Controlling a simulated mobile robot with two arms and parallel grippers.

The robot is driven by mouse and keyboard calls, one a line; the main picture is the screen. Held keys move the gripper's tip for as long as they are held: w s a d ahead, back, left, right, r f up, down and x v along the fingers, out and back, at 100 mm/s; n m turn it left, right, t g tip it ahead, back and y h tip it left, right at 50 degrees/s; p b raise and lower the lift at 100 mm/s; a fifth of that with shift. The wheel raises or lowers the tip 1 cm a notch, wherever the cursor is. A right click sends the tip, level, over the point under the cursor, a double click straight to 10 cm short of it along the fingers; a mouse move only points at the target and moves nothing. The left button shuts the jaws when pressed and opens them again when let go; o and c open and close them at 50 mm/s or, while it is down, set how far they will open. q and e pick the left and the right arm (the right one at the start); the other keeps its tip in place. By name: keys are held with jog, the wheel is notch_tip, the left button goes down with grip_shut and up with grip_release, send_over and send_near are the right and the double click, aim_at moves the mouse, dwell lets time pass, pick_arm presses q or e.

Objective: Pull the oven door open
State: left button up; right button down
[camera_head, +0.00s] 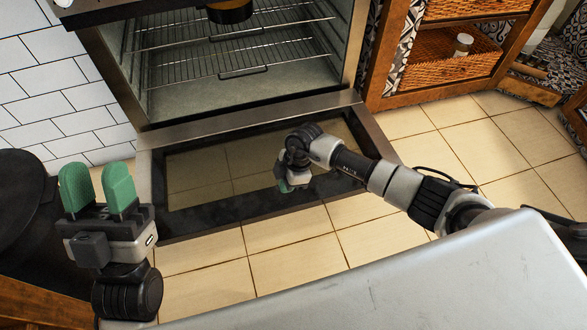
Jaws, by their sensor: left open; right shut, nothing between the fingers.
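The oven (245,60) stands at the top centre with its inside and wire racks in view. The oven door (160,185) is folded down, lying low in front of the opening, with its dark glass panel facing up. My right gripper (286,187) is over the middle of the door, its green fingertips pointing down and partly hidden by its wrist. I cannot tell whether it touches the door. It is shut with nothing visible in it. My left gripper (98,190) is at the left, open and empty, its two green fingers pointing up, left of the door.
A wooden shelf unit (400,103) with wicker baskets (455,58) stands right of the oven. A dark round object (25,215) is at the left edge. A grey flat surface (400,280) fills the lower right. Tiled floor (290,240) is bare before the door.

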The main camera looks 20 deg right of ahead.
pick_arm(q)
jog(key=w+f+g+y+p, duration=0.4)
jog(key=w+f+g, duration=0.1)
jog(key=f+g, duration=0.6)
jog(key=shift+w+a, duration=0.15)
pick_arm(e)
notch_tip(320, 180, up, 8)
jog(key=s+d, duration=0.2)
jog(key=shift+d, duration=0.4)
